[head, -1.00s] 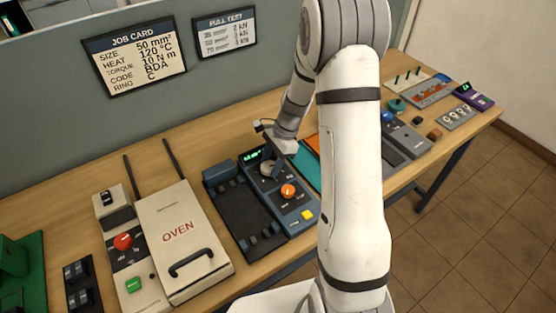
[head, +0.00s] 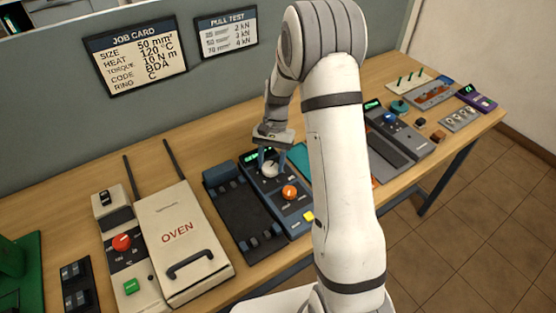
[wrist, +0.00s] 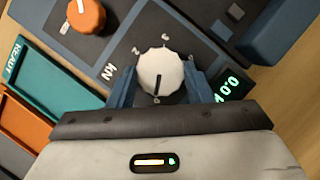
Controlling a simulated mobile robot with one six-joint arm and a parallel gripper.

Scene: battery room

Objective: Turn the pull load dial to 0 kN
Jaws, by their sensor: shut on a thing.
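The pull load dial is a round white knob (head: 269,171) on the dark blue tester panel. It also shows in the wrist view (wrist: 161,68), marked with kN and numbers around it. My gripper (head: 271,160) reaches down onto it with blue fingers on opposite sides, shut on the knob, as the wrist view also shows (wrist: 160,78). The knob's black pointer line points toward my gripper's body, at a mark that looks like 0. The green display (wrist: 226,90) beside it seems to read 0.0, seen turned around. Part of the dial scale is hidden behind my fingers.
An orange knob (head: 289,192) and a yellow button (head: 308,216) sit on the same panel, near the dial. A teal tray (wrist: 55,95) lies beside the panel. The pull test card (head: 226,33) hangs on the partition.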

